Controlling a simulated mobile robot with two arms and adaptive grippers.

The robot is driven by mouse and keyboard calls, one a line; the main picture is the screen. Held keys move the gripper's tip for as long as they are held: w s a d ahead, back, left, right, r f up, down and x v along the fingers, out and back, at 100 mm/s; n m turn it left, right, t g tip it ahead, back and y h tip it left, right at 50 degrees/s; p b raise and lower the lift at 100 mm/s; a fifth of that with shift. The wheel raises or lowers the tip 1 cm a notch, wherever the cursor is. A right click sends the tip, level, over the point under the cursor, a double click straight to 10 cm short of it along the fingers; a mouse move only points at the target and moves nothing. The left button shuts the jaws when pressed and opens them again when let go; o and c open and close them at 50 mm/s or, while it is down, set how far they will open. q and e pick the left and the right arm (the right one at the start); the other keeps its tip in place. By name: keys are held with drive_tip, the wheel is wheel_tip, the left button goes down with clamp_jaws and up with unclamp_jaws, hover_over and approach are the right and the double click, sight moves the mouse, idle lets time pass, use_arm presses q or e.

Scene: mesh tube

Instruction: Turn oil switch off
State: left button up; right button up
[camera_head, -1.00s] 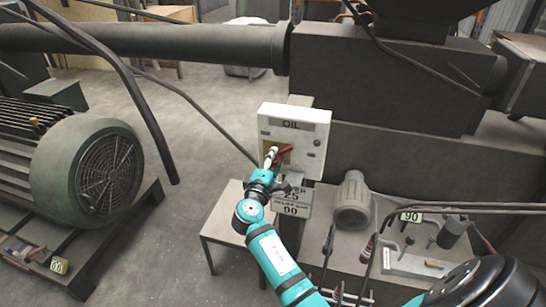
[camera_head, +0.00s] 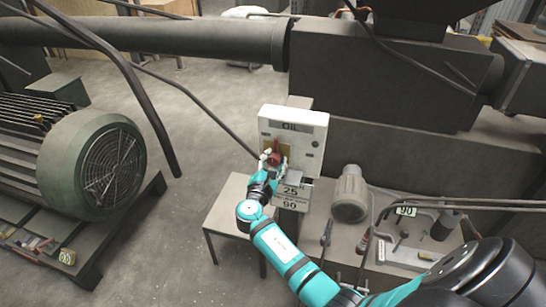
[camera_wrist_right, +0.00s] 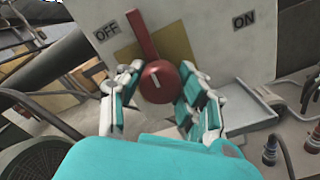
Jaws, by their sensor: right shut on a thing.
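The white oil box (camera_head: 308,132), marked OIL, carries a red switch (camera_head: 277,148) on its front. In the right wrist view the switch has a round red knob (camera_wrist_right: 159,84) and a lever that points up, tilted a little towards the OFF label (camera_wrist_right: 107,33). The ON label (camera_wrist_right: 244,19) is at the upper right. My right gripper (camera_head: 268,162) is at the switch; in the wrist view its two fingers (camera_wrist_right: 160,75) sit on either side of the knob, shut on it. My left gripper is not in view.
A small grey table (camera_head: 232,196) stands below the box. A grey motor (camera_head: 349,194) and a tray of tools (camera_head: 412,258) are to the right. A large green motor (camera_head: 92,168) is at left, with bare floor between.

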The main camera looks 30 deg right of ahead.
drive_tip(key=shift+n, duration=0.4)
drive_tip(key=o, duration=1.2)
drive_tip(key=v, duration=1.2)
